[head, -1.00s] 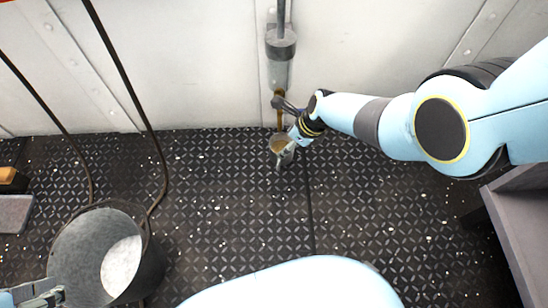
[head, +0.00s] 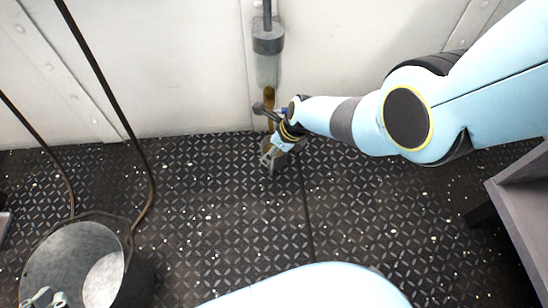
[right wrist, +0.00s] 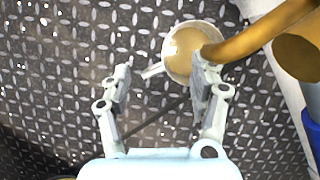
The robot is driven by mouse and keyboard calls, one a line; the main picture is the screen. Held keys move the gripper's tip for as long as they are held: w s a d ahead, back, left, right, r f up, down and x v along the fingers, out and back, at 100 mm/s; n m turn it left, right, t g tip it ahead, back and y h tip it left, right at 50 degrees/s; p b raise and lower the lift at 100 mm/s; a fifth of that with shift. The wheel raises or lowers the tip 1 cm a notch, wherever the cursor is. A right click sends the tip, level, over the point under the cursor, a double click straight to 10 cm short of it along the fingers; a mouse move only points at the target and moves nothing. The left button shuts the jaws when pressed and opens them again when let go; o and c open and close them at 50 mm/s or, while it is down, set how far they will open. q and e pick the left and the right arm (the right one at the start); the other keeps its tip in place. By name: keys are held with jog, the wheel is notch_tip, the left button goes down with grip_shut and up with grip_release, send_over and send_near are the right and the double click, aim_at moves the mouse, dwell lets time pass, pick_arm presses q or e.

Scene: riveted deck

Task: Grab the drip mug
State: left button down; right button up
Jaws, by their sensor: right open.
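The drip mug (right wrist: 184,50) is pale-rimmed with brown liquid inside. It stands on the deck below the drip pipe, its handle (right wrist: 153,71) pointing to the lower left in the right wrist view. My right gripper (right wrist: 162,68) is open; the handle lies between its fingers, and the right finger overlaps the mug's rim in the picture. In the head view my right gripper (head: 269,157) mostly covers the mug. My left gripper (head: 46,298) is at the lower left, over the bucket's near rim; its jaw opening is unclear.
A brown pipe (right wrist: 258,32) reaches over the mug, close to my right gripper. A grey bucket (head: 42,265) with a pale patch inside stands at left beside hanging cables (head: 110,100). A grey bench (head: 520,215) is at right. The middle deck is clear.

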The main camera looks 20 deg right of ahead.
aim_at(274, 158)
pick_arm(q)
jog(key=shift+s+f, duration=0.1)
pick_arm(e)
jog(key=shift+f, duration=0.15)
jog(key=shift+a+f+b, duration=0.15)
jog(key=shift+f+b, duration=0.7)
jog(key=shift+f, duration=0.05)
jog(key=b+x, duration=0.3)
jog(key=shift+w, duration=0.1)
pick_arm(q)
jog(key=w+d+r+m+t+h, duration=0.1)
jog(key=w+r+t, duration=0.4)
jog(key=r, duration=0.3)
jog(key=w+d+r+t+h, duration=0.1)
jog(key=w+r+t, duration=0.3)
jog(key=r, duration=0.5)
jog(key=shift+w+d+m+t, duration=0.15)
jog(key=shift+w+m+t, duration=0.25)
jog(key=shift+t, duration=0.6)
pick_arm(e)
jog(key=shift+c, duration=0.4)
grip_shut()
